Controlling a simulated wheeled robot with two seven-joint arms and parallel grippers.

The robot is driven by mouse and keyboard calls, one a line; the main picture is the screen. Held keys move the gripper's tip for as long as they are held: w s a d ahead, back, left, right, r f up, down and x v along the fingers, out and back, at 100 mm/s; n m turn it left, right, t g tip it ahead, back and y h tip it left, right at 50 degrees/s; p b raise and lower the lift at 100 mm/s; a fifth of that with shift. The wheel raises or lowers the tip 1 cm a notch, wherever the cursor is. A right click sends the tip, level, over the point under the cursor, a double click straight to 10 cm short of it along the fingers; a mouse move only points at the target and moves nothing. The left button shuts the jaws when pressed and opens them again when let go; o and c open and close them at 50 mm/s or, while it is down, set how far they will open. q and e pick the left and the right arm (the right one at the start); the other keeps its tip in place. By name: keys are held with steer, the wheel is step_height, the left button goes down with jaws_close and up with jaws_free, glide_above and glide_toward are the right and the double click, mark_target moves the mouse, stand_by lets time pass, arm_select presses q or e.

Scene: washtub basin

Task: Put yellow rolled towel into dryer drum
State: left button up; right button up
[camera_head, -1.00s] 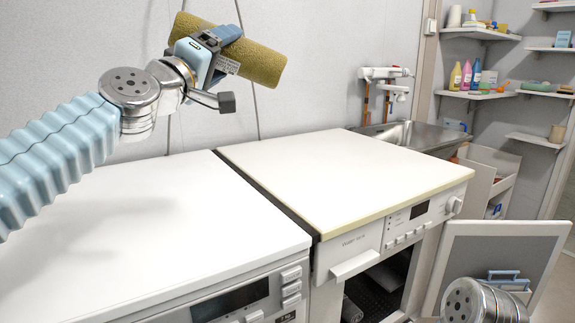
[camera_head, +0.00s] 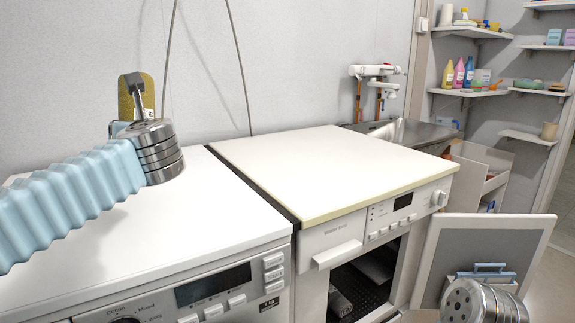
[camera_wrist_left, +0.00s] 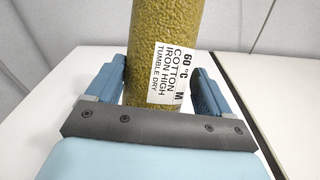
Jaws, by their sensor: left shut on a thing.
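The yellow rolled towel (camera_head: 149,93) shows at the left in the camera_head view, partly hidden behind my left wrist. In the left wrist view the towel (camera_wrist_left: 165,30) stands between the fingers, with a white care label on it. My left gripper (camera_wrist_left: 160,90) is shut on it. In the camera_head view this gripper (camera_head: 118,127) is mostly hidden, above the left machine. The right-hand machine has an open front with a dark perforated drum (camera_head: 372,285). My right gripper (camera_head: 490,274) is beside the open door; its jaws are too small to tell.
The open door (camera_head: 482,240) swings out to the right of the drum opening. The white tops of the left machine (camera_head: 190,220) and the right machine (camera_head: 330,170) are clear. A sink (camera_head: 405,131) and shelves (camera_head: 470,92) with bottles stand behind. Something grey lies inside the opening (camera_head: 340,302).

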arm_select(q)
steer(key=s+f+n+g, duration=0.1)
steer(key=s+a+f+n+g, duration=0.1)
steer(key=f+n, duration=0.1)
steer(key=s+f+n+g+y, duration=0.1)
steer(key=f, duration=0.1)
steer(key=shift+s+a+n, duration=0.2)
steer(key=shift+s+n, duration=0.05)
steer(key=shift+n, duration=0.05)
arm_select(e)
steer(key=shift+s+d+f, duration=0.1)
steer(key=shift+s+d, duration=0.2)
steer(key=shift+d, duration=0.05)
arm_select(q)
steer(key=shift+w+d, duration=0.1)
